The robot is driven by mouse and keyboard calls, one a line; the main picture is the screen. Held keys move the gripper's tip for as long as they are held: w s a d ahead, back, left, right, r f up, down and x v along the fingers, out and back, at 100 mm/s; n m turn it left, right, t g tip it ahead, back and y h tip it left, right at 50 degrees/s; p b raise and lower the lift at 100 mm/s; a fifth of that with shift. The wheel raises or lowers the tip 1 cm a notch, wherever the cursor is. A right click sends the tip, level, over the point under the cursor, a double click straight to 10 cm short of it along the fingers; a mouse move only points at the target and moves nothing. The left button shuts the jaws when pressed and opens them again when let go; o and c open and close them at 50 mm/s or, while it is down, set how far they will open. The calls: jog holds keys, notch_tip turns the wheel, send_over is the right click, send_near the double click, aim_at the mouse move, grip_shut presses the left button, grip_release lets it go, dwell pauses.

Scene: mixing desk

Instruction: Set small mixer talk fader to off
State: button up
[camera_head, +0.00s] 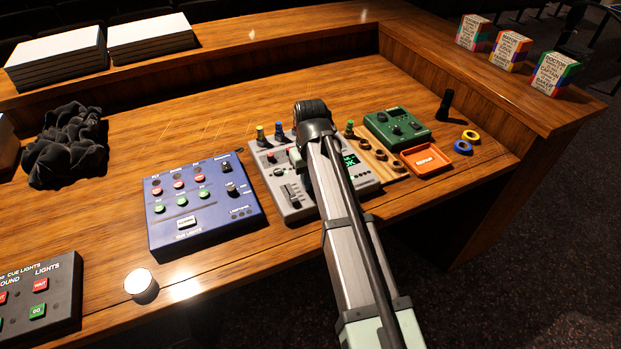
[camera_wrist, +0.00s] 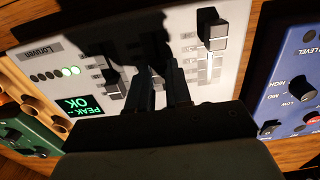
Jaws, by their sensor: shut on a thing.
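The small grey mixer (camera_head: 295,209) sits on the desk, partly hidden behind my arm in the head view. In the wrist view its pale panel (camera_wrist: 105,35) fills much of the picture, with a green "PEAK OK" display (camera_wrist: 84,108). My gripper (camera_wrist: 161,78) is over the panel, its two dark fingers close together on a small control among the faders. That control is mostly hidden by the fingers and shadow; its label cannot be read. A larger fader (camera_wrist: 214,37) stands apart to the right, and small faders (camera_wrist: 113,76) show on the left.
The blue cue-lights box (camera_head: 200,205) is left of the mixer. A wooden strip with rings (camera_head: 372,158), a green box (camera_head: 397,128) and an orange tray (camera_head: 426,160) are to the right. Knobs with coloured tops (camera_head: 261,134) rise along the mixer's back edge.

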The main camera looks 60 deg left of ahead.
grip_shut()
jog(key=d, duration=0.3)
jog(key=shift+d, duration=0.3)
jog(key=o, duration=0.8)
grip_release()
jog(key=shift+c, duration=0.2)
jog(key=shift+a+r, duration=0.1)
jog(key=shift+r, duration=0.05)
notch_tip(320, 180, up, 14)
jog(key=shift+f, duration=0.2)
